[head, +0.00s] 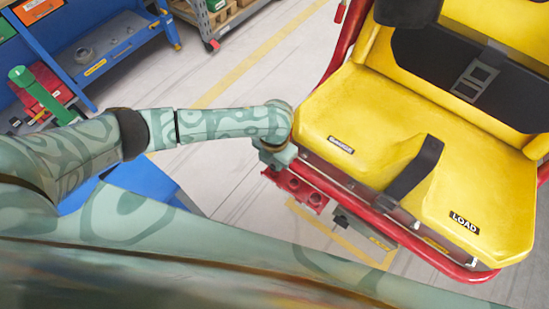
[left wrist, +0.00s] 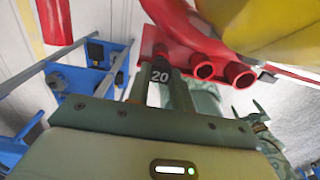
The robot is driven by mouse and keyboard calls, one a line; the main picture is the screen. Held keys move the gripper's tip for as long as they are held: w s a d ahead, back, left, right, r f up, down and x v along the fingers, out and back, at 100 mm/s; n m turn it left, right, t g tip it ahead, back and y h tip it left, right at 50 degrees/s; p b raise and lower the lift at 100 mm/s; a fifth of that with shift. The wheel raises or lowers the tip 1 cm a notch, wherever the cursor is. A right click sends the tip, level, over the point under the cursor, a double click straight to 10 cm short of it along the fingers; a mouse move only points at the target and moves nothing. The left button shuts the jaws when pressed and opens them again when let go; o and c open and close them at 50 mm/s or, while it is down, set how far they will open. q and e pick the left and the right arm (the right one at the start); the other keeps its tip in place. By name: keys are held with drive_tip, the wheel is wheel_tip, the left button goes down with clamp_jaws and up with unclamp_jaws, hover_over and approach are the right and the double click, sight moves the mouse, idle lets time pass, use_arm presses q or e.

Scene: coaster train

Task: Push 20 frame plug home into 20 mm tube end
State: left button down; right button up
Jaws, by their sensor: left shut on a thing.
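My left gripper (head: 277,157) is at the red tube ends (head: 296,187) below the left side of the yellow seat. In the left wrist view its fingers (left wrist: 160,90) are shut on a dark plug marked 20 (left wrist: 161,75). The plug's far end points at the leftmost red tube end (left wrist: 160,48) and overlaps it in the picture. I cannot tell whether it is touching or inside, or how deep. Two open red tube ends, a middle one (left wrist: 203,71) and a right one (left wrist: 240,76), are beside it.
The yellow seat (head: 375,125) with red frame tubing (head: 340,185) is close to my left gripper. A blue workbench (head: 110,50) and a cart (head: 215,20) stand at the back left. A blue frame (left wrist: 95,75) shows left of the gripper. Floor (head: 235,190) is clear between.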

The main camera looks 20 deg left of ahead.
use_arm(q)
drive_tip(key=shift+f+b, duration=0.4)
drive_tip(key=shift+f, duration=0.35)
drive_tip(key=shift+c, duration=1.9)
unclamp_jaws()
drive_tip(key=shift+r, duration=0.1)
wheel_tip(320, 180, up, 7)
drive_tip(key=p, duration=0.7)
